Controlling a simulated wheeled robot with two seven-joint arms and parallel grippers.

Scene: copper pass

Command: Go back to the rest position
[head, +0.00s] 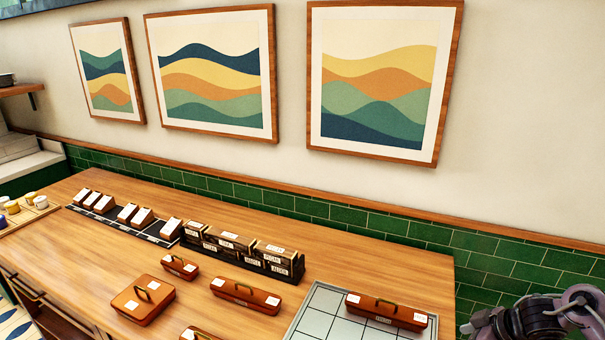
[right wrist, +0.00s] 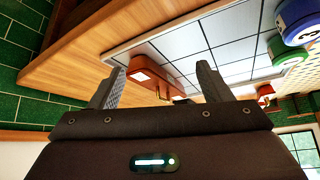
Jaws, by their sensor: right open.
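My right gripper (right wrist: 160,85) shows in the right wrist view with its two fingers apart and nothing between them. Past the fingers are the counter edge and a tiled tray. In the head view, part of my right arm (head: 535,320) is at the bottom right corner, beside the counter's right end; its fingertips are not clear there. My left gripper is in neither view.
A wooden counter (head: 90,240) runs along a green tiled wall. A grey tiled tray (head: 330,325) holds a copper box with a handle (head: 386,310). More copper boxes (head: 143,300) and a dark rack of labelled boxes (head: 240,262) stand left of it. Framed pictures (head: 378,80) hang above.

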